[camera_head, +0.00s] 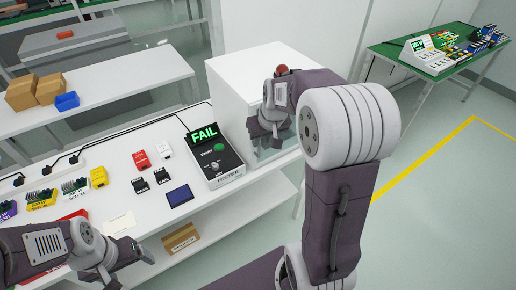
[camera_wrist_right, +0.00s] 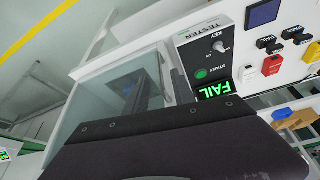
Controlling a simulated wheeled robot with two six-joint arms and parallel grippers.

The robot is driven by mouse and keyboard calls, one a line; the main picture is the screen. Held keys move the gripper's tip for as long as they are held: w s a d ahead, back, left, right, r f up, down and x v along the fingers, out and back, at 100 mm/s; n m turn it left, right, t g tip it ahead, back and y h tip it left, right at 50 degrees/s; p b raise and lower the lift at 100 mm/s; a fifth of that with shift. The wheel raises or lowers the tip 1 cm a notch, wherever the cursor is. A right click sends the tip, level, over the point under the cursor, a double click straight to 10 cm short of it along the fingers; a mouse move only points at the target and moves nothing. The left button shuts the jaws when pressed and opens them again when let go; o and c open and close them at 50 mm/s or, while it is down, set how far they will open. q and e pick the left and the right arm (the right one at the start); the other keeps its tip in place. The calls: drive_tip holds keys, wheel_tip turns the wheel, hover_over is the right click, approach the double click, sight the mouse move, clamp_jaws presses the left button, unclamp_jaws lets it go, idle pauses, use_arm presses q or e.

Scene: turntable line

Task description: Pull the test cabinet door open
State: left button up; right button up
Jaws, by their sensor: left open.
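The test cabinet (camera_head: 240,73) is a white box on the bench, with a glass front that my right arm partly covers. In the right wrist view its glass door (camera_wrist_right: 118,82) looks shut, with a pale upright handle bar (camera_wrist_right: 166,78) along one edge. My right gripper (camera_head: 264,132) is at the cabinet's front, close to the door; whether it touches the handle is hidden. Its fingertips do not show clearly, so I cannot tell whether it is open or shut. My left gripper (camera_head: 126,266) is open and empty over the bench's front edge, away from the cabinet.
The black tester (camera_head: 216,160) beside the cabinet shows a green FAIL sign (camera_head: 203,134). Several small modules and a blue-screened device (camera_head: 180,195) lie on the white bench. A green-topped table (camera_head: 440,65) stands at the back right. The floor right of my arm is clear.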

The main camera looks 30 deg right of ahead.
sight(259, 156)
drive_tip(key=x, duration=0.7)
drive_tip(key=shift+c, duration=0.3)
clamp_jaws()
idle(0.9)
